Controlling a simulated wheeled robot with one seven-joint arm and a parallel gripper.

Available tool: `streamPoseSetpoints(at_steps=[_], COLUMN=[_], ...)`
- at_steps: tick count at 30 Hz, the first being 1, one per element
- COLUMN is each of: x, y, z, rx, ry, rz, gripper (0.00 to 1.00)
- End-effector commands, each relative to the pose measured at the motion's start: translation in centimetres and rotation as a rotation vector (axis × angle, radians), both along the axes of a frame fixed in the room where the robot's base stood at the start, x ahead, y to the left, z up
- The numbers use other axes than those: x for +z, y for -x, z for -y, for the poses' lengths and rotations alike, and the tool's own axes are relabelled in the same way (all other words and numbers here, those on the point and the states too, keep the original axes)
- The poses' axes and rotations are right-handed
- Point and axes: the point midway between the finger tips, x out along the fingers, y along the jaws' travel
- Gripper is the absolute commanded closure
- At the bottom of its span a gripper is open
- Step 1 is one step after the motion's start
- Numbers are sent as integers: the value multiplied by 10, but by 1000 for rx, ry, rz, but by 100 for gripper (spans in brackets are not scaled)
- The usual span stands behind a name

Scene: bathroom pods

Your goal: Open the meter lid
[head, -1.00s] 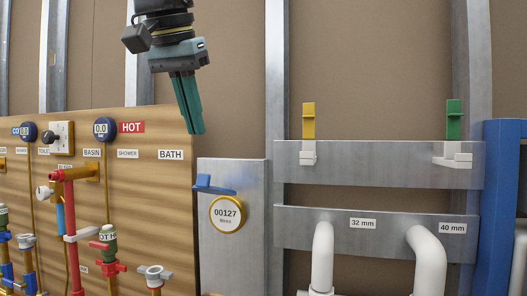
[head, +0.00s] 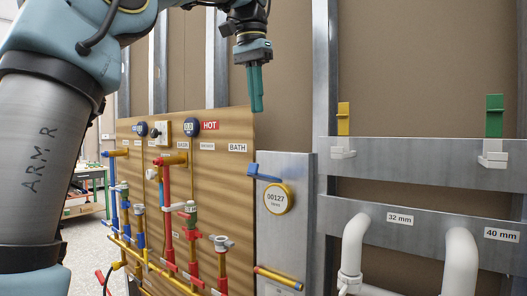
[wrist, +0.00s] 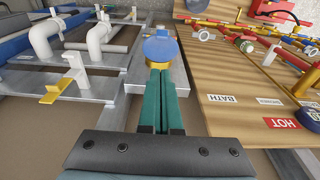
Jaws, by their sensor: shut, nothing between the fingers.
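The meter (head: 278,198) is a round white dial in a gold rim, reading 00127, on a grey metal panel. Its blue lid (head: 264,173) sticks out from the top of the rim, raised clear of the dial face. In the wrist view the lid shows as a blue disc (wrist: 161,48) just beyond my fingertips, over the gold rim (wrist: 152,62). My gripper (head: 257,109) has teal fingers pressed together, pointing down, empty. It hangs above the lid in the head view, apart from it. In the wrist view the fingertips (wrist: 161,72) overlap the meter's near edge.
A wooden board (head: 215,170) with valves and coloured pipes stands left of the meter. A yellow-and-blue pipe (head: 278,277) is on the panel below. Grey rails (head: 430,158) carry yellow and green levers and white pipes at right. Open space surrounds my gripper.

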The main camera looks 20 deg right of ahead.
Motion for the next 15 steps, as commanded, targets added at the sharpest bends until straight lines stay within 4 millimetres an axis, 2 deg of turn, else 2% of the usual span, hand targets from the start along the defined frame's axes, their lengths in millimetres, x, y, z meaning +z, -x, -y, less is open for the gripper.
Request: streamPoseSetpoints(at_steps=[1, 9, 15], x=[-13, -68, -91], y=[-1, -4, 0], z=[0, 7, -1], rx=[2, 1, 2], ry=[-3, -3, -1], rz=[-2, -2, -1], gripper=[100, 100, 100])
